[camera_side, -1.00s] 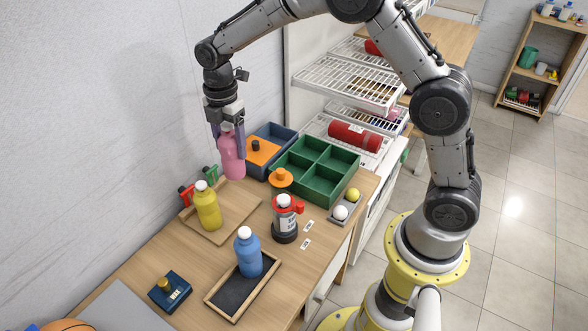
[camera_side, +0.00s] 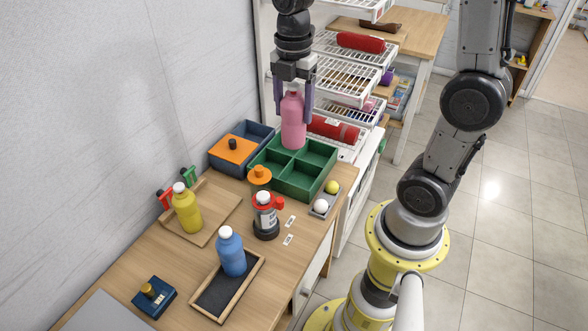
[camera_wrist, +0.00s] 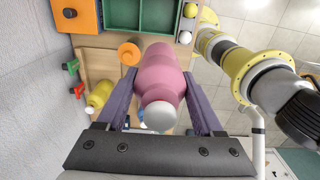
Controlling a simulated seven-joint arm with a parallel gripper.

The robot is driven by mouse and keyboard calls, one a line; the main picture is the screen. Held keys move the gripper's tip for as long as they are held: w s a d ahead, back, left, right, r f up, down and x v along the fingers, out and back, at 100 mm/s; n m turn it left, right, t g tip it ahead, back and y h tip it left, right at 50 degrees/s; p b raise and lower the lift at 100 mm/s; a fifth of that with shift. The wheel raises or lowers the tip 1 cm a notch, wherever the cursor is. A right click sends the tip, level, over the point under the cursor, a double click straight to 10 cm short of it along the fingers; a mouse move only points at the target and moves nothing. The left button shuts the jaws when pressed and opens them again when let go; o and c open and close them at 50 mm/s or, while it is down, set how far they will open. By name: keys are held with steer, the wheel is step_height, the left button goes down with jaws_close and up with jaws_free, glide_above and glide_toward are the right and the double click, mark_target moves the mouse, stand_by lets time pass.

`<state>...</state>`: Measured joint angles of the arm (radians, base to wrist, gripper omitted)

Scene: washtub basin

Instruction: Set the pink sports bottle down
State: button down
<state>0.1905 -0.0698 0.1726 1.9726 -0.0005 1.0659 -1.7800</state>
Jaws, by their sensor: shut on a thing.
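The pink sports bottle (camera_side: 293,124) is upright between the fingers of my gripper (camera_side: 294,98). My gripper is shut on it near its top. In the side view the bottle appears over the far part of the green divided tray (camera_side: 299,186); I cannot tell whether its base touches the tray. In the wrist view the pink bottle (camera_wrist: 160,78) lies between both fingers of my gripper (camera_wrist: 160,92), white cap toward the camera, and part of the green tray (camera_wrist: 144,32) shows beyond it.
A blue bin with an orange lid (camera_side: 233,149) stands left of the tray. A yellow bottle (camera_side: 187,211), a blue bottle (camera_side: 231,254) and a red-and-white bottle (camera_side: 266,213) stand nearer. White wire shelves (camera_side: 345,80) rise behind. A small holder with balls (camera_side: 325,201) sits to the right.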

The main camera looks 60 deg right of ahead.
steer(key=s+d+f, duration=0.1)
steer(key=s+f, duration=0.1)
steer(key=s, duration=1)
steer(key=shift+w+d+f, duration=0.9)
steer(key=shift+w+f, duration=1.25)
steer(key=shift+f, duration=0.9)
steer(key=shift+w+d+f, duration=0.85)
steer(key=shift+w+f, duration=1.35)
steer(key=shift+f, duration=0.85)
steer(key=shift+w+d+f, duration=0.9)
steer(key=shift+w+f, duration=1.25)
steer(key=shift+f, duration=1.05)
jaws_free()
